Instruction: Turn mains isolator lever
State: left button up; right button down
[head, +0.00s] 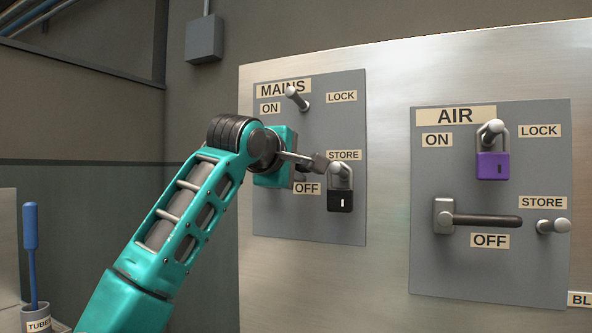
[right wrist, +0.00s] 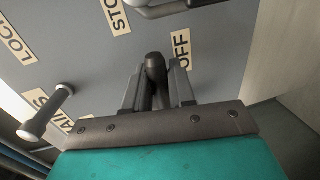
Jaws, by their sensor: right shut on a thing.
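The MAINS panel (head: 345,120) carries the labels ON, LOCK, STORE and OFF. My right gripper (head: 308,170) is at the lever's place, beside the OFF label. In the right wrist view, the dark rounded handle of the mains lever (right wrist: 155,68) sits between the fingers of my right gripper (right wrist: 155,90), which is shut on it. The lever's pivot is hidden behind my gripper in the head view. My left gripper is not in view.
A black padlock (head: 340,201) hangs on the STORE peg, close right of my gripper. The bare LOCK peg (head: 298,98) sticks out above. The AIR panel (head: 490,270) has a purple padlock (head: 493,166) and a horizontal lever (head: 485,220).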

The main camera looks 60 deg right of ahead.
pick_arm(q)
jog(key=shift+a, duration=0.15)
pick_arm(e)
jog(key=c, duration=1.1)
grip_release()
pick_arm(q)
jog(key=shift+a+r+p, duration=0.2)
jog(key=shift+p, duration=0.45)
pick_arm(e)
jog(key=v, duration=1.3)
